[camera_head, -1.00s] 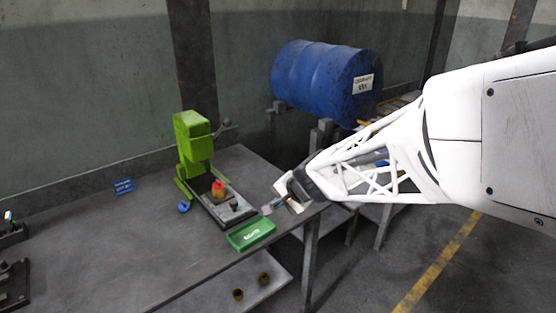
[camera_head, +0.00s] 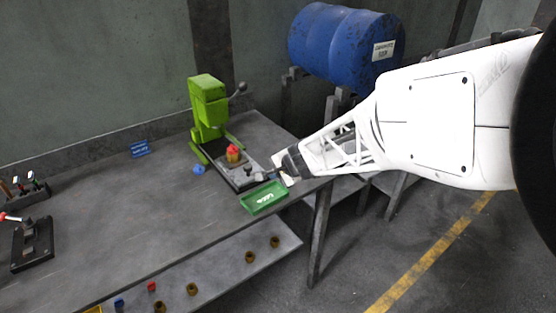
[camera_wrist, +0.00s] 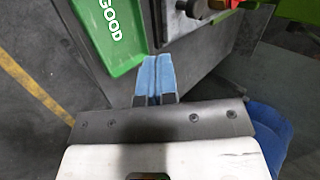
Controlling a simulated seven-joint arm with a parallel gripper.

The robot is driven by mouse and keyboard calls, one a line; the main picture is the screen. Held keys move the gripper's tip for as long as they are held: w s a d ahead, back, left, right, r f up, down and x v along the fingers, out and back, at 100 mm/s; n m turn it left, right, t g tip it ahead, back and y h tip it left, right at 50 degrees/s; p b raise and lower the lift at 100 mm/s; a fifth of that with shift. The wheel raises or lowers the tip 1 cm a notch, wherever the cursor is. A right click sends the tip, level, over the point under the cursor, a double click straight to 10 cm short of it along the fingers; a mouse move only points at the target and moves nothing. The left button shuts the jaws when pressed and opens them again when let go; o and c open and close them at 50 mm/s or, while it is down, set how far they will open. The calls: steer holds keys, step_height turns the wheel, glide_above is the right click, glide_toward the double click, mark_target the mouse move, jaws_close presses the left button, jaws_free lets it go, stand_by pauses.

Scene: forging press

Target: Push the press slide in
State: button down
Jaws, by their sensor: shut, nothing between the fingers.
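The green press (camera_head: 208,105) stands on the table against the back wall. Its slide (camera_head: 222,168) is a dark flat plate pulled out toward the table's front edge. A red-topped brass piece (camera_head: 233,154) sits on the slide, with a small dark knob (camera_head: 247,170) nearer its front end.
The green tray marked GOOD (camera_head: 265,197) lies at the table's front edge, close beside my gripper. A blue drum (camera_head: 345,45) rests on a stand behind my arm. The table's middle (camera_head: 120,215) is clear.

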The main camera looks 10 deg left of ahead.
mark_target(236, 154)
steer(key=x, duration=0.9)
steer(key=shift+w+a+f, duration=0.1)
steer(key=shift+w+a, duration=0.55)
steer(key=shift+a, duration=0.15)
steer(key=shift+w+a, duration=0.6)
steer(key=shift+a, duration=0.25)
steer(key=shift+a, duration=0.1)
steer(key=shift+w+a+f, duration=0.1)
steer(key=shift+w+a, duration=0.3)
steer(key=shift+w, duration=0.05)
steer(key=shift+w+a, duration=4.35)
steer(key=shift+w, duration=0.05)
steer(key=shift+a, duration=0.1)
steer(key=shift+s, duration=0.1)
